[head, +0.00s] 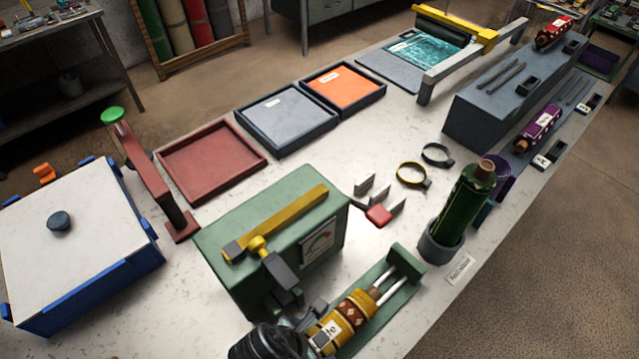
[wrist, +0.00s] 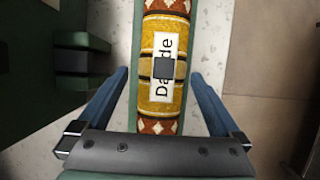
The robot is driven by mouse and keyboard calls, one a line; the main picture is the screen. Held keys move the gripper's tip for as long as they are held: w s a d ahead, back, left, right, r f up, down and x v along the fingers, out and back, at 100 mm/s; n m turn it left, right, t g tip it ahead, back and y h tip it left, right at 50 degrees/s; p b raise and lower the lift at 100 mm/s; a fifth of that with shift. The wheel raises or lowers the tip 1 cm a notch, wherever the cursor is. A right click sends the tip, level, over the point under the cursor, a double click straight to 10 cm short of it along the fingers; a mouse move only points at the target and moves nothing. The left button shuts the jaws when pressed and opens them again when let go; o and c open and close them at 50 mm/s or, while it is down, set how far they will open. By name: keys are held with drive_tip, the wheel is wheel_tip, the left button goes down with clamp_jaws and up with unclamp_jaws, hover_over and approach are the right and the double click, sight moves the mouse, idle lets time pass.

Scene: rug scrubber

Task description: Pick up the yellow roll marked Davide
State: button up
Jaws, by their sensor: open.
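The yellow roll (head: 348,318) has brown bands and white diamonds. It lies in a green cradle (head: 409,260) with two pale rods at the front of the bench. In the wrist view the roll (wrist: 158,108) shows a white label reading "Da…de", its middle letters covered by a small dark square. My gripper (wrist: 160,80) is open, its blue fingers on either side of the roll and apart from it. In the head view my dark wrist (head: 268,342) is at the roll's lower left end and partly hides it.
A green press box (head: 230,235) with a yellow lever stands close left of the cradle. A dark green bottle (head: 465,205) stands in a grey cup to the right. Red, grey and orange trays lie behind. A purple roll (head: 538,128) lies at the far right.

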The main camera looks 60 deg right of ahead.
sight(316, 343)
drive_tip(key=shift+s+d+f, duration=0.15)
drive_tip(key=shift+s+f, duration=0.05)
drive_tip(key=shift+f, duration=0.2)
drive_tip(key=shift+p+x, duration=0.45)
drive_tip(key=shift+x, duration=1.85)
drive_tip(key=shift+f, duration=0.1)
drive_tip(key=shift+c, duration=0.3)
clamp_jaws()
